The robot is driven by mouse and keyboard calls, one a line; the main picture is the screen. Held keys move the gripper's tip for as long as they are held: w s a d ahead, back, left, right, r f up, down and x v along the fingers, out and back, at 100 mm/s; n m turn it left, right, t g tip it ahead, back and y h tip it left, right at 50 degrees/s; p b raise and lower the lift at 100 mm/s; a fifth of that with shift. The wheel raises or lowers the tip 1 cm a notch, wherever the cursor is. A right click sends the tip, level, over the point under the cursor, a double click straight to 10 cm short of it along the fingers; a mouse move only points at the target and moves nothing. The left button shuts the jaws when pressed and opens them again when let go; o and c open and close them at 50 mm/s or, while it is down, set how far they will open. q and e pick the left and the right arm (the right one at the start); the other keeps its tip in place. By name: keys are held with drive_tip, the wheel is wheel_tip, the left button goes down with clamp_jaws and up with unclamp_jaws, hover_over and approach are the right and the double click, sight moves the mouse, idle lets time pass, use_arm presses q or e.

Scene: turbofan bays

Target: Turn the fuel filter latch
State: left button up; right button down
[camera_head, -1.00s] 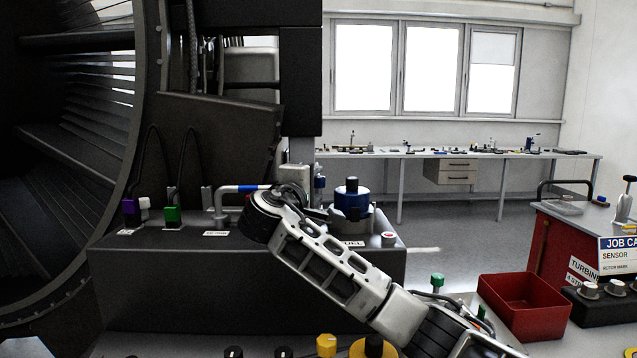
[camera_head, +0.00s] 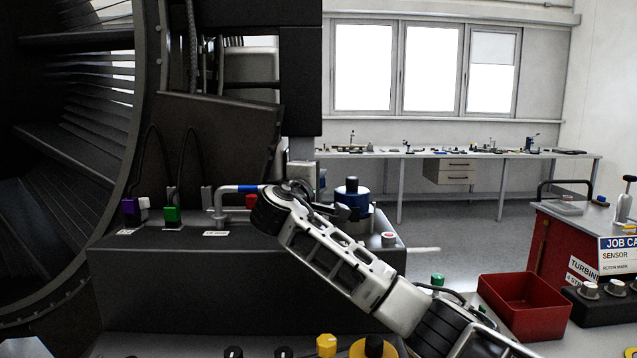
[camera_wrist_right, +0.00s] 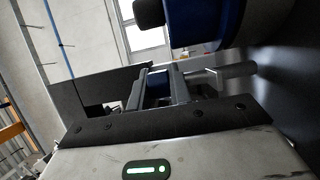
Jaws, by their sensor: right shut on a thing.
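The fuel filter (camera_head: 354,198) is a blue cylinder with a black knob on top, on the right end of the dark engine housing. In the right wrist view the blue filter (camera_wrist_right: 205,22) fills the top. A pale rod (camera_wrist_right: 236,70) sticks out to the right. My left gripper is not in view.
A pipe with a blue band (camera_head: 238,189), a green connector (camera_head: 171,214) and a purple connector (camera_head: 129,206) stand left of my wrist on the housing. A red bin (camera_head: 523,303) is at the lower right. The big fan casing fills the left.

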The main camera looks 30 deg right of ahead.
drive_tip(key=n+t+y, duration=0.4)
drive_tip(key=shift+f+y, duration=0.1)
drive_tip(key=shift+y, duration=0.3)
drive_tip(key=shift+n+t+y, duration=1.2)
drive_tip(key=shift+n+y, duration=0.4)
drive_tip(key=shift+y, duration=0.6)
drive_tip(key=c, duration=1.3)
unclamp_jaws()
